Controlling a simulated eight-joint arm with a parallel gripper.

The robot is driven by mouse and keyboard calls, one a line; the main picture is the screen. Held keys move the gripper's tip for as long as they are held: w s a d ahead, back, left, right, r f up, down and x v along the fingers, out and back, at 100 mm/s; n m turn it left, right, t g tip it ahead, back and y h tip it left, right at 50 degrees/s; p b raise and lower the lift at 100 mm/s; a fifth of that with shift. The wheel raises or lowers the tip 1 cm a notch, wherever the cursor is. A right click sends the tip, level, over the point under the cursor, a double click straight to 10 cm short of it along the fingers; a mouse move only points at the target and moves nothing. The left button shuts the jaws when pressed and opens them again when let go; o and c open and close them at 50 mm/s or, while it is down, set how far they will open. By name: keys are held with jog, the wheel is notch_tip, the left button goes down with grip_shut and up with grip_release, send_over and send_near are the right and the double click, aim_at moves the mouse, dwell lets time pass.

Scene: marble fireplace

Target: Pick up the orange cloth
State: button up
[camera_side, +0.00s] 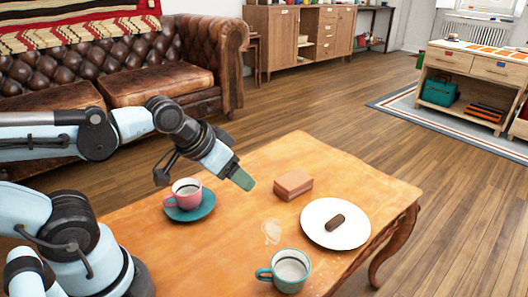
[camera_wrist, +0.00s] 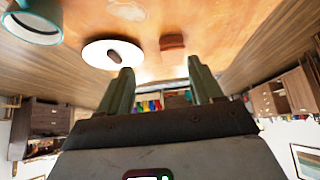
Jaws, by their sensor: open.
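The orange cloth (camera_side: 293,187) appears as a folded, block-shaped, orange-brown thing lying flat on the wooden table (camera_side: 155,248). It also shows near the top middle of the wrist view (camera_wrist: 172,41), which looks upside down. My gripper (camera_side: 243,181) is above the table, to the left of the cloth in the side view and apart from it. In the wrist view my gripper (camera_wrist: 162,66) has its two green fingers spread, with nothing between them. The cloth shows beyond the fingertips, and its whole shape is in sight.
A white plate (camera_side: 318,238) with a dark brown bar (camera_side: 335,223) lies right of the cloth. A teal mug (camera_side: 290,268) stands at the front. A pale stain (camera_side: 271,231) marks the tabletop.

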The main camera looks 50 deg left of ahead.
dwell(0.4)
jog(key=o, duration=0.6)
jog(key=w+r+g, duration=0.3)
jog(key=w+r, duration=0.1)
jog(key=w, duration=0.4)
jog(key=g, duration=0.4)
send_over(290, 181)
notch_tip(290, 181, down, 6)
jog(key=f, duration=0.6)
jog(key=shift+a+f, duration=0.25)
jog(key=shift+d+f, duration=0.15)
jog(key=shift+f, duration=1.15)
jog(key=shift+d+f, duration=0.1)
jog(key=shift+f, duration=1.2)
